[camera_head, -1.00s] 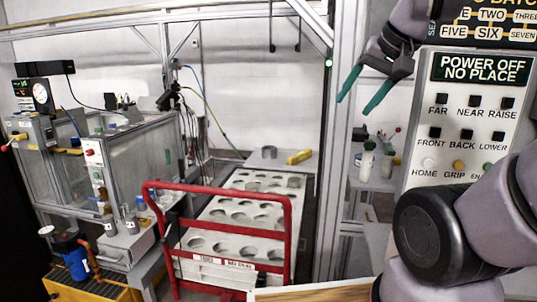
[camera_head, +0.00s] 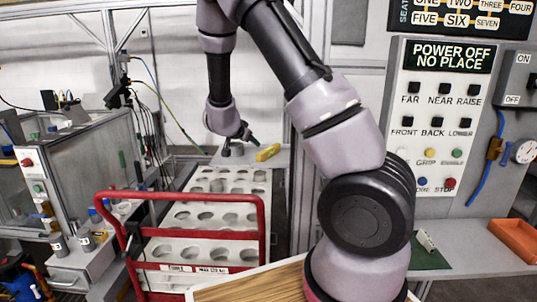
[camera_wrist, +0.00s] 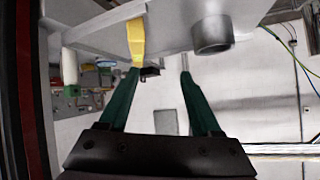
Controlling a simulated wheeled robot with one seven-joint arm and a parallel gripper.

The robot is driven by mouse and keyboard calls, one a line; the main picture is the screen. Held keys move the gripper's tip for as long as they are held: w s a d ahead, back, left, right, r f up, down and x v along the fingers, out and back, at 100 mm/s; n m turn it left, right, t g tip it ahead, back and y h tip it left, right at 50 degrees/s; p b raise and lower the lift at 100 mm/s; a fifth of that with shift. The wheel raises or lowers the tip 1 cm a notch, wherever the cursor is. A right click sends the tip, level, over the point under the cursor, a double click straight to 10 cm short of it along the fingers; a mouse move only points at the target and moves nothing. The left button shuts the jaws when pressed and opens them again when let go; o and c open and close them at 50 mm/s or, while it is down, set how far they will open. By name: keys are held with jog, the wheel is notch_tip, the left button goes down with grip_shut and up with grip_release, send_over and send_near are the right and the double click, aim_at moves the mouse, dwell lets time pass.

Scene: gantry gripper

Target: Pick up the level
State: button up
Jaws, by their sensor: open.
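The level is a small yellow bar (camera_head: 267,152) lying on a pale grey surface beyond the red cart. In the wrist view the yellow level (camera_wrist: 136,42) shows at the top, in line with the tip of the left finger. My gripper (camera_head: 251,139) is just left of and above the level in the head view, with its green fingers pointing toward it. In the wrist view my gripper (camera_wrist: 160,72) has its fingers wide apart with nothing held between them. I cannot tell whether the left fingertip touches the level.
A grey cylinder (camera_wrist: 212,36) stands on the same surface, beside the level. The red-railed cart (camera_head: 190,201) with a holed white tray (camera_head: 213,238) stands in front. A control panel (camera_head: 440,115) is at right. An orange bin (camera_head: 515,238) sits on the right bench.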

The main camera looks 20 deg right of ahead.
aim_at(268, 149)
jog(key=d+f+h, duration=0.2)
jog(key=f+h, duration=0.1)
jog(key=shift+s+d+g+h, duration=0.15)
jog(key=shift+s+g+h, duration=0.15)
jog(key=shift+s, duration=0.1)
jog(key=x, duration=1)
jog(key=shift+w+d, duration=0.15)
jog(key=shift+w, duration=0.05)
jog(key=shift+r, duration=0.1)
grip_shut()
